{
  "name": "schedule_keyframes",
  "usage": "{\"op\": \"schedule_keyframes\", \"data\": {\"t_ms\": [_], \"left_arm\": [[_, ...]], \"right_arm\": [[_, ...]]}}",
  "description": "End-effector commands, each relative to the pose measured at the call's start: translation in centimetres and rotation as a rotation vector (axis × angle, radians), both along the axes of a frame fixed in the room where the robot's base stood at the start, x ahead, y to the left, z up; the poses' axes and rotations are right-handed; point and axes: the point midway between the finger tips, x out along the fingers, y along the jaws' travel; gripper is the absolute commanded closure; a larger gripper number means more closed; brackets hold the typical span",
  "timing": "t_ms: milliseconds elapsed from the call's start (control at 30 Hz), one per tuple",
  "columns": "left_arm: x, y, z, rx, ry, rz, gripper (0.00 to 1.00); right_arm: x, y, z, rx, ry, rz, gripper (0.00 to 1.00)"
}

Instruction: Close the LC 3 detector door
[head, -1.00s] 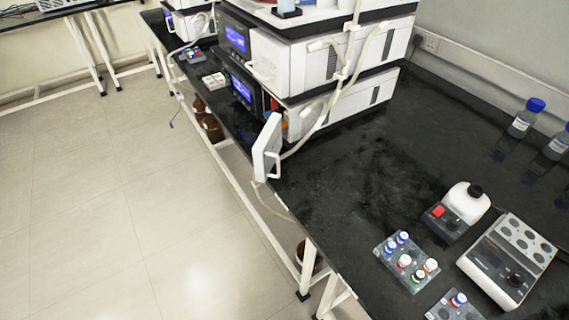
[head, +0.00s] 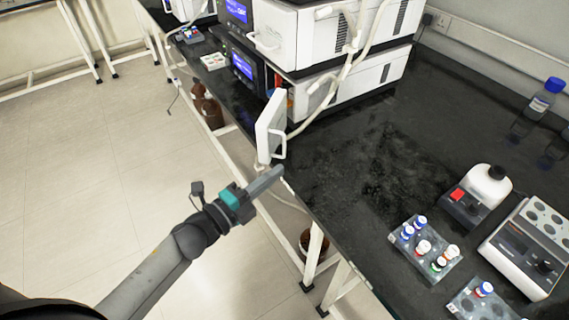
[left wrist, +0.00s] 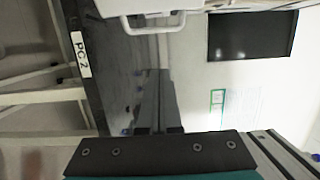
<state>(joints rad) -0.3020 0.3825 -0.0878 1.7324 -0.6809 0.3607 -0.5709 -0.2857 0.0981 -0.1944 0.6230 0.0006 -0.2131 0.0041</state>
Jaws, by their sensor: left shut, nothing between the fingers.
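The white detector door (head: 268,125) stands open in the head view, swung out from the lower unit (head: 350,90) of the near stack toward the bench's front edge. Its looped handle (head: 283,146) faces right. No LC 3 label is readable. My left gripper (head: 280,170) is shut and empty, with its tips just below the door's lower edge and handle, near the bench edge. In the left wrist view, the shut fingers (left wrist: 155,75) point toward a white panel with a handle (left wrist: 153,22) at the top, apart from it. My right gripper is not in view.
The black bench top (head: 350,200) is clear right of the door. A pale hose (head: 345,75) hangs down the stack. Brown bottles (head: 207,105) stand below the bench.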

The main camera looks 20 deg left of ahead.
Motion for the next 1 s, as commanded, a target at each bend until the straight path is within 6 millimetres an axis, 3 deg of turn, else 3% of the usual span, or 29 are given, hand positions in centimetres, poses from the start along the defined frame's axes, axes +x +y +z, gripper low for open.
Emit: {"op": "schedule_keyframes", "data": {"t_ms": [633, 800, 1000], "left_arm": [[8.8, -4.1, 0.1, -0.005, 0.003, 0.003, 1.00], [7.8, -1.3, -0.2, -0.002, 0.007, 0.005, 1.00], [7.6, -0.2, -0.1, -0.005, 0.006, 0.003, 1.00]], "right_arm": [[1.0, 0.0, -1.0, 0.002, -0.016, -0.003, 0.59], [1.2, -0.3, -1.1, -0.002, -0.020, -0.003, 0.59], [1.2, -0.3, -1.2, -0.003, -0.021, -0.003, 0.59]]}}
